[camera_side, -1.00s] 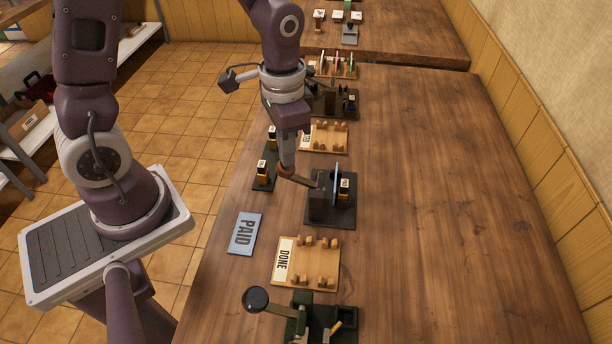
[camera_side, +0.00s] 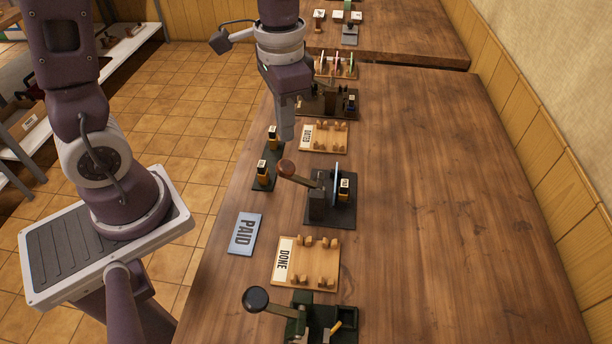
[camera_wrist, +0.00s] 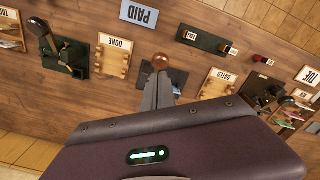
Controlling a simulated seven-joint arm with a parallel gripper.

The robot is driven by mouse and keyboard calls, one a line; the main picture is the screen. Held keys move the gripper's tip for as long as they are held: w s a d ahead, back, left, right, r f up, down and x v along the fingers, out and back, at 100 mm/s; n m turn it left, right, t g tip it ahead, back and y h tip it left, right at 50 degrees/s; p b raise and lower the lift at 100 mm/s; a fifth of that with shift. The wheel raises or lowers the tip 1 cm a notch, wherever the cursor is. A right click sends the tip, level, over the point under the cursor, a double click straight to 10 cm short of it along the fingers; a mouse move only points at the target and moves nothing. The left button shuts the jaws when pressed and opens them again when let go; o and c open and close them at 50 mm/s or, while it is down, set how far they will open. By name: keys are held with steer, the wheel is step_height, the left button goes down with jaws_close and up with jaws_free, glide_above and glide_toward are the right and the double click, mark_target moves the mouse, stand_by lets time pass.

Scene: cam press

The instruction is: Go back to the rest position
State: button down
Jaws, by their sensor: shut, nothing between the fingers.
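My gripper (camera_side: 285,136) is shut and empty. In the side view it hangs above the bench, just behind the brown knob (camera_side: 286,167) of the middle press. The knob's lever is raised at a slant, and the gripper appears apart from it. The middle press (camera_side: 330,205) has a dark base and a blue disc. In the wrist view the shut fingers (camera_wrist: 158,92) point toward the knob (camera_wrist: 160,61) and hide most of the press.
A DONE tray (camera_side: 322,262) and a blue PAID plate (camera_side: 244,233) lie nearer the camera. A black-knobbed press (camera_side: 318,322) stands at the front, a DATED tray (camera_side: 333,137) behind. A dark stand (camera_side: 264,178) is left. The bench's right side is clear.

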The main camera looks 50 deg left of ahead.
steer(key=s+r+n+t, duration=0.3)
steer(key=s+r+t, duration=0.2)
steer(key=s+r, duration=0.5)
steer(key=shift+s+a+r+t, duration=0.3)
steer(key=shift+s+r, duration=0.1)
steer(key=shift+s, duration=0.85)
